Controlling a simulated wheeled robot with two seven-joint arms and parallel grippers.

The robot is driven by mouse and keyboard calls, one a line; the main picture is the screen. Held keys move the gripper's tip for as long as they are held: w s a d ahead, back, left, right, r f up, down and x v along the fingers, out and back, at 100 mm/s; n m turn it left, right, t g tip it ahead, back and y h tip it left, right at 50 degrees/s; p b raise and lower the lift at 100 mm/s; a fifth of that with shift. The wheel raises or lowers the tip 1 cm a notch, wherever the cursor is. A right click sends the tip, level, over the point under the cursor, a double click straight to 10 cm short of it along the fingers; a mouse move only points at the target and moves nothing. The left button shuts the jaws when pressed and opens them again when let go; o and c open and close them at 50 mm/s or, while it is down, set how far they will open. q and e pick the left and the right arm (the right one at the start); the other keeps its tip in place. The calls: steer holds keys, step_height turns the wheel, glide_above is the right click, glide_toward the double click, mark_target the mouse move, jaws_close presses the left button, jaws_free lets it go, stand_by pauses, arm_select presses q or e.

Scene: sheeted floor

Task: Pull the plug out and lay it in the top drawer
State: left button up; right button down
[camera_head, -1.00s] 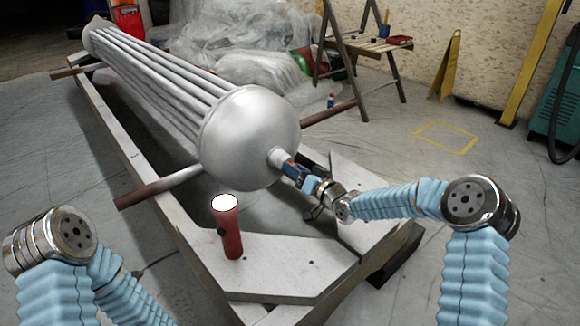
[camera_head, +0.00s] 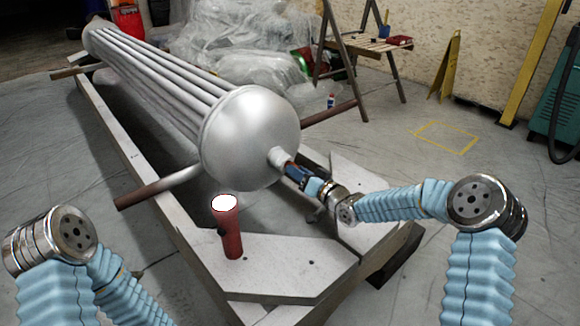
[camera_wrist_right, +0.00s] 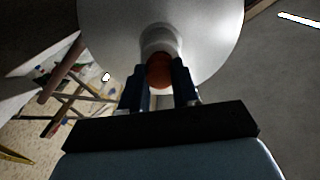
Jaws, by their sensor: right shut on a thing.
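The orange-brown plug (camera_wrist_right: 160,72) is at the mouth of a short grey nozzle (camera_wrist_right: 162,40) on the domed end of a long metal vessel (camera_head: 250,130). My right gripper (camera_wrist_right: 160,80) is shut on the plug, with one dark blue finger on each side. In the head view my right gripper (camera_head: 294,172) is close to the nozzle (camera_head: 279,157), and it mostly hides the plug. I cannot tell how deep the plug sits in the nozzle. My left arm shows at the lower left, but its gripper is out of view. No drawer shows in either view.
A red flashlight (camera_head: 231,232) stands upright on the pale support frame (camera_head: 285,265) under the vessel. A brown bar (camera_head: 160,186) sticks out to the left. A wooden trestle (camera_head: 365,45) and plastic sheeting (camera_head: 235,55) are at the back.

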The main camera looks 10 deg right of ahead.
steer(key=shift+v, duration=1.9)
steer(key=shift+v, duration=2.05)
